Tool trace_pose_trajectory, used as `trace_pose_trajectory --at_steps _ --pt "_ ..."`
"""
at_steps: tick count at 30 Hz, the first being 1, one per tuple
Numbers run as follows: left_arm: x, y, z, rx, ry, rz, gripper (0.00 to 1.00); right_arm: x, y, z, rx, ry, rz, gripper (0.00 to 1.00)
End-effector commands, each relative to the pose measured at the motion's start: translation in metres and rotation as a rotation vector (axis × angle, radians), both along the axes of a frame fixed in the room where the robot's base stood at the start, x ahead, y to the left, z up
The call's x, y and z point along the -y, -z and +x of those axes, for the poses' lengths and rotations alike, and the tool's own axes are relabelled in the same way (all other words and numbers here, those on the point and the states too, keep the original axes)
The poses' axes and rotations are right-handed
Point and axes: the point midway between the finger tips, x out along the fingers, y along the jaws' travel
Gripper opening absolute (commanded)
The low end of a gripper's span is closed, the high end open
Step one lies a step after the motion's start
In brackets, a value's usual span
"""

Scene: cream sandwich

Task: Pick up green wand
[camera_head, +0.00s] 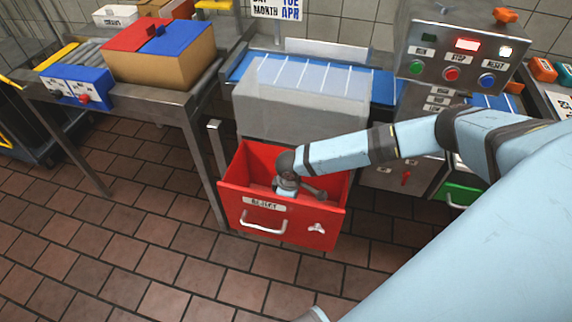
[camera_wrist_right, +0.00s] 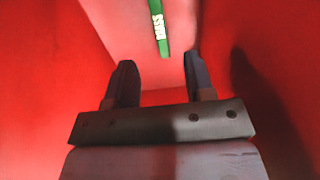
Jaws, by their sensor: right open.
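The green wand (camera_wrist_right: 160,28) shows in the right wrist view, with white lettering on it. It lies on the pale red floor of the red bin, beyond the fingertips. My right gripper (camera_wrist_right: 158,62) is open with nothing between its fingers, and the wand lies roughly in line with the gap. In the head view, my right arm comes from the right and its wrist reaches down into the red bin (camera_head: 292,230), labelled as reject. The wand and the right fingertips are hidden there. My left gripper is in neither view.
The bin's red walls stand close on both sides of my right gripper. A translucent cover (camera_head: 300,105) over a blue conveyor stands behind the bin. A control box (camera_head: 460,60) with buttons is at the right, and a metal table (camera_head: 150,95) with boxes at the left.

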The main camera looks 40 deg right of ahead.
Motion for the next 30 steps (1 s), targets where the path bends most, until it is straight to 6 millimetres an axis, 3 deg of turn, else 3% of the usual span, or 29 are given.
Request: trace_pose_trajectory --at_steps 1,6,13,21,30 --pt "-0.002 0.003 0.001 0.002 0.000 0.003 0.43 0.000 0.013 0.000 -0.002 0.001 -0.002 0.49" --pt "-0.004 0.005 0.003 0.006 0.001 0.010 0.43 0.000 0.039 0.000 -0.002 0.000 -0.001 0.49" --pt "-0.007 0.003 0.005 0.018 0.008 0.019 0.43 0.000 0.056 0.000 -0.001 -0.001 -0.002 0.49" --pt "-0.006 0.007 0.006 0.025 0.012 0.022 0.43 0.000 0.094 0.002 0.000 -0.001 -0.001 0.49" --pt "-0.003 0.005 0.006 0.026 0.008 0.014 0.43 0.001 0.100 0.002 0.000 0.000 -0.001 0.49"
